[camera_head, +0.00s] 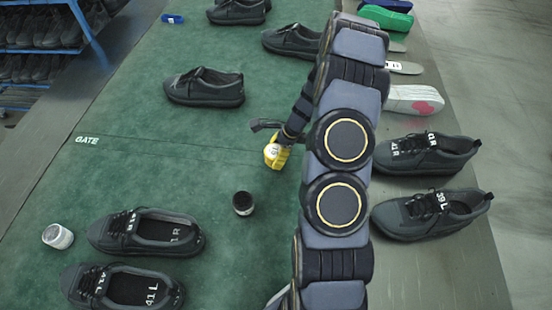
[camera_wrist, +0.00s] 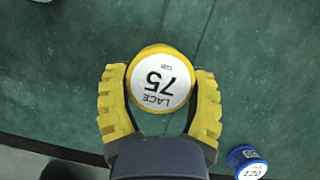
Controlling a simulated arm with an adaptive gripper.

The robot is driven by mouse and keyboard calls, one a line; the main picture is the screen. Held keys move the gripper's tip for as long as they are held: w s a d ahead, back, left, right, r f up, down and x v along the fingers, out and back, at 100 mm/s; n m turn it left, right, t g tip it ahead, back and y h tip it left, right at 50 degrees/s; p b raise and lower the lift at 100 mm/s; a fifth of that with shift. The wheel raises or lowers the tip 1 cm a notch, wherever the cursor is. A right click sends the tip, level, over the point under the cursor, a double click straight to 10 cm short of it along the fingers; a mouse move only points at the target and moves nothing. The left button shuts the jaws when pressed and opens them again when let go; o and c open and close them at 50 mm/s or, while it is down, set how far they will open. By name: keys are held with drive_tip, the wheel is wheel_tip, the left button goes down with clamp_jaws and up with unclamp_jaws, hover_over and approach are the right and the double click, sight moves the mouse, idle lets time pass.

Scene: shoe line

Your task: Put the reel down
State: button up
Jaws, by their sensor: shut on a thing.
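A yellow reel (camera_wrist: 160,78) with a white round label reading "LACE 75" is between the yellow fingers of my gripper (camera_wrist: 160,90). The fingers are shut on its two sides in the wrist view, and the label faces the camera. In the head view the reel's white top (camera_head: 271,151) shows at the end of my gripper (camera_head: 277,156), over the green mat (camera_head: 160,125) close to the GATE line. I cannot tell whether the reel's underside touches the mat.
A blue reel marked 120 (camera_wrist: 248,163) lies at lower right in the wrist view. A dark jar (camera_head: 243,203) and a white-topped jar (camera_head: 57,236) stand on the mat. Shoes stand at lower left, behind and right of my arm. The mat left of the gripper is clear.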

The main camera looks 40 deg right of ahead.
drive_tip(key=shift+f, duration=1.45)
drive_tip(key=o, duration=1.1)
